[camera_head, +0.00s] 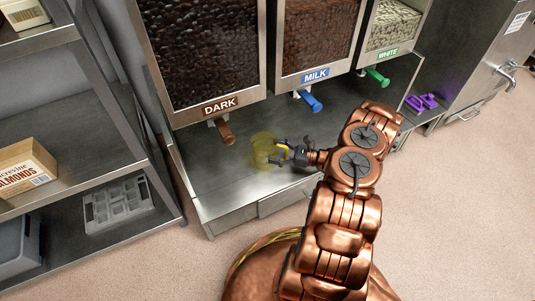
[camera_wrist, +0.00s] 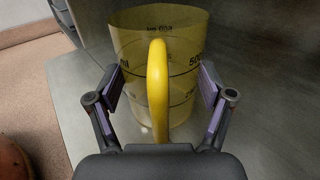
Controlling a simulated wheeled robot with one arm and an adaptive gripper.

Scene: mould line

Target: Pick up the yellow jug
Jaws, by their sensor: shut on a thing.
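The yellow jug (camera_head: 263,146) is see-through and stands upright at the steel counter, right of the DARK dispenser's spout. In the wrist view the jug (camera_wrist: 185,75) shows its open rim, dark measuring marks and a solid yellow handle facing me. My gripper (camera_head: 287,152) reaches it from the right. In the wrist view my gripper (camera_wrist: 160,92) has one finger pad on each side of the jug, with the handle between them, and is shut on it. I cannot tell whether the jug's base touches the counter; its lower part is partly hidden by my gripper.
Dispensers marked DARK (camera_head: 205,55), MILK (camera_head: 315,40) and WHITE (camera_head: 393,25) hang over the steel counter (camera_head: 225,185). The brown spout (camera_head: 224,131) is close to the jug. Shelves with an almonds box (camera_head: 25,170) stand left. A purple thing (camera_head: 420,103) lies right.

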